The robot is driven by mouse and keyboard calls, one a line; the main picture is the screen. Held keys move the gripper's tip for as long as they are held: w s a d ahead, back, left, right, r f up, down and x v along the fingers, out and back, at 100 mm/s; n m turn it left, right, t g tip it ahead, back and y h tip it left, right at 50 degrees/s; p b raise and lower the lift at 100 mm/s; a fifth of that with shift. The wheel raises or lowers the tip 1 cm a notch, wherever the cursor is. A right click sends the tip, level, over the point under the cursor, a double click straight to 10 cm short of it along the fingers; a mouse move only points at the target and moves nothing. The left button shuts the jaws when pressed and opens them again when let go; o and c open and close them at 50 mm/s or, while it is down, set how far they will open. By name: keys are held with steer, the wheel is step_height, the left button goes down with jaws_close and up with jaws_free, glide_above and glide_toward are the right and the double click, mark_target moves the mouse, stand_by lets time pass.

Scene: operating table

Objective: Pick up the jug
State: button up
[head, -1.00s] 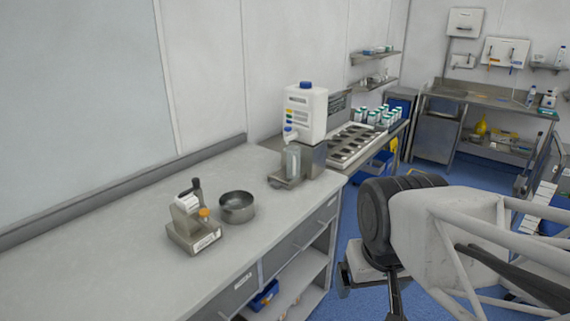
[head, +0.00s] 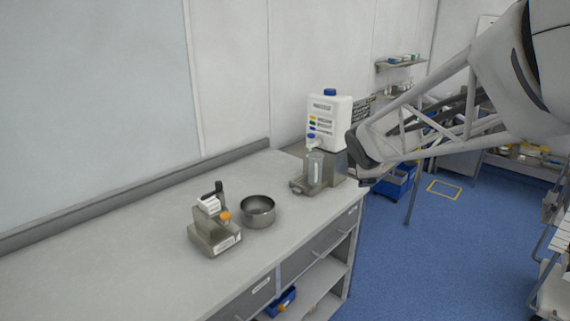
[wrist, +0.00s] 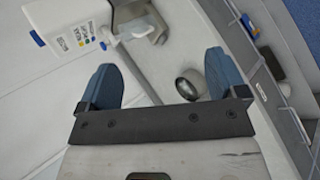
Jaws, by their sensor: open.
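A clear, upright jug (head: 315,168) stands on the metal stand under the tap of a white dispenser (head: 328,120) with a blue cap. In the wrist view the dispenser (wrist: 68,30) is at the upper left, and a pale clear shape beside it looks like the jug (wrist: 136,30). My gripper (wrist: 160,78) is open, with blue fingers wide apart and nothing between them touching. In the head view my arm reaches in from the right and ends just right of the dispenser; the fingers cannot be made out there. The jug is beyond the fingertips.
A metal bowl (head: 258,212) and a small metal device (head: 214,228) with an orange cap stand on the counter (head: 130,240), left of the jug. The bowl (wrist: 190,83) also shows between the fingers in the wrist view. A wall bounds the counter behind. The counter's left part is clear.

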steer(key=w+a+f+n+t+y, duration=0.1)
steer(key=w+f+n+t+y, duration=0.2)
steer(key=w+n, duration=1.1)
steer(key=n+y, duration=0.3)
steer(key=n, duration=0.5)
glide_toward(317, 157)
steer(key=shift+s+a+r+t, duration=0.15)
steer(key=shift+s+a+t, duration=0.3)
steer(key=shift+s, duration=0.3)
steer(key=shift+x, duration=1.2)
steer(key=shift+w+a, duration=0.1)
steer(key=shift+a, duration=0.05)
steer(key=shift+x, duration=2.5)
